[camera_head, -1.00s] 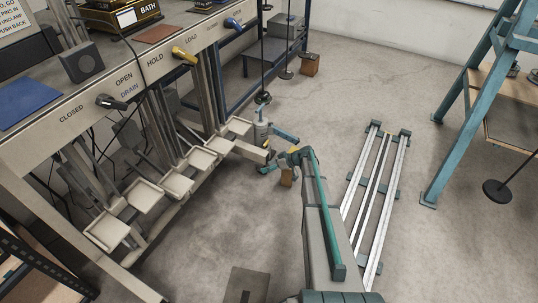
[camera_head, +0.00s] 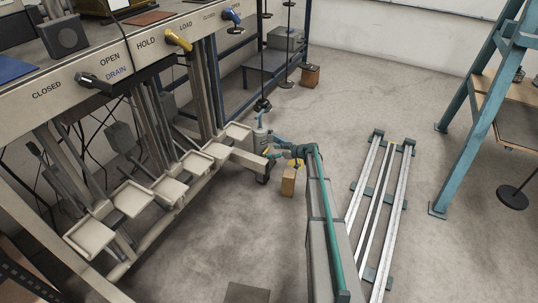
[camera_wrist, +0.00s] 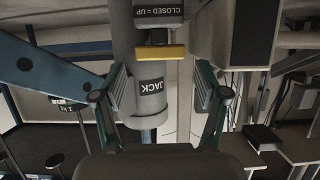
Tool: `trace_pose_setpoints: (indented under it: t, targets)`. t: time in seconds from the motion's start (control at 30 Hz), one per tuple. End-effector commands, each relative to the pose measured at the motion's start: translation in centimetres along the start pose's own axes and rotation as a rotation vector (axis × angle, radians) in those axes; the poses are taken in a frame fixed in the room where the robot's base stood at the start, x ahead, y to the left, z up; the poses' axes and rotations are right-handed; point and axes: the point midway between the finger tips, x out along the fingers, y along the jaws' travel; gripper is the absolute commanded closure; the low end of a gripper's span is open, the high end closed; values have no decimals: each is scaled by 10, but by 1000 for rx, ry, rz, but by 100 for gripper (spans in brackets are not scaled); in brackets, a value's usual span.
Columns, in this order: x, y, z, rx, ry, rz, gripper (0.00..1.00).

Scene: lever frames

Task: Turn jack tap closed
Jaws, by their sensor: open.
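The jack (camera_head: 261,140) is a grey upright cylinder at the end of the lever frame in the head view. In the wrist view, its body (camera_wrist: 148,105) carries a black JACK label, which appears upside down. The tap shows as a yellow bar (camera_wrist: 160,52) across the jack, beside a label reading CLOSED = UP, also inverted. My gripper (camera_wrist: 161,78) is open, with one finger on each side of the jack's body in the picture. The yellow bar lies just beyond the fingertips, and I see no contact with it.
The lever frame's beam (camera_head: 250,160) and pale pedals (camera_head: 131,198) lie to the left. A wooden block (camera_head: 288,182) stands on the floor below my arm. Metal rails (camera_head: 376,200) lie to the right, with a blue ladder-like frame (camera_head: 478,95) beyond. Floor between them is clear.

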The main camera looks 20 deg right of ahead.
Motion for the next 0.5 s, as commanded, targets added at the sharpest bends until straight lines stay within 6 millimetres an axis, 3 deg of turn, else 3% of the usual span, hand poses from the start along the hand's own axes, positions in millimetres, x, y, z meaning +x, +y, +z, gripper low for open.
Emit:
trace_pose_setpoints:
  t: [0.2,0.5]
  targets:
    - [25,0,1,1,0,-1,27]
    - [30,0,0,1,0,0,27]
